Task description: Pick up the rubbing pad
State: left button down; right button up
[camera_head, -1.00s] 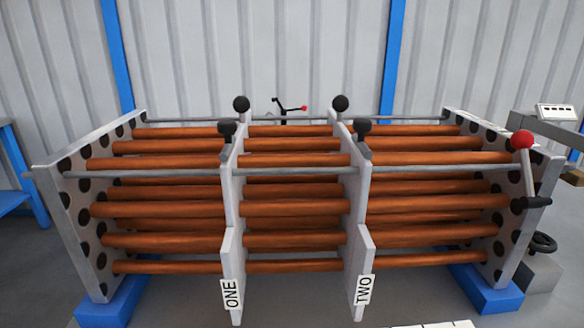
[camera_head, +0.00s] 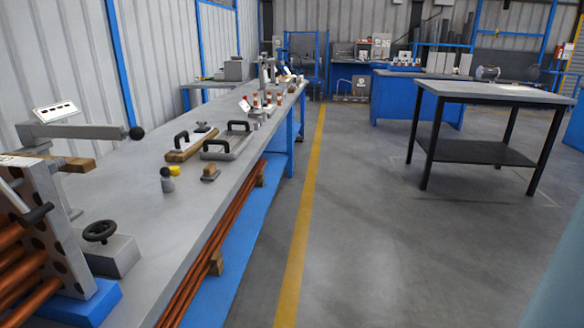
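I cannot tell for certain which item is the rubbing pad. A small brown block with a dark grip (camera_head: 210,173) lies near the right edge of the long grey workbench (camera_head: 200,225) and may be it. Left of it stand a small grey bottle with a black top (camera_head: 167,180) and a yellow piece (camera_head: 174,171). Behind lie a wooden block with a black handle (camera_head: 190,148) and a grey plate with black handles (camera_head: 228,145). Neither of my grippers is in view.
The flanged shell with copper tubes (camera_head: 45,235) stands at the left, beside a black handwheel (camera_head: 100,231). Several small items (camera_head: 262,102) stand farther along the bench. A black-legged table (camera_head: 490,94) stands at right. The floor along the yellow line (camera_head: 300,220) is clear.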

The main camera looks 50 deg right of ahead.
aim_at(210, 173)
jog(key=z, duration=1.15)
jog(key=u, duration=2.5)
jog(key=z, duration=2.5)
jog(key=u, duration=0.55)
jog(key=i+l+u, duration=0.3)
jog(key=u, duration=0.15)
jog(key=i+l+u, duration=0.45)
jog(key=k, duration=0.1)
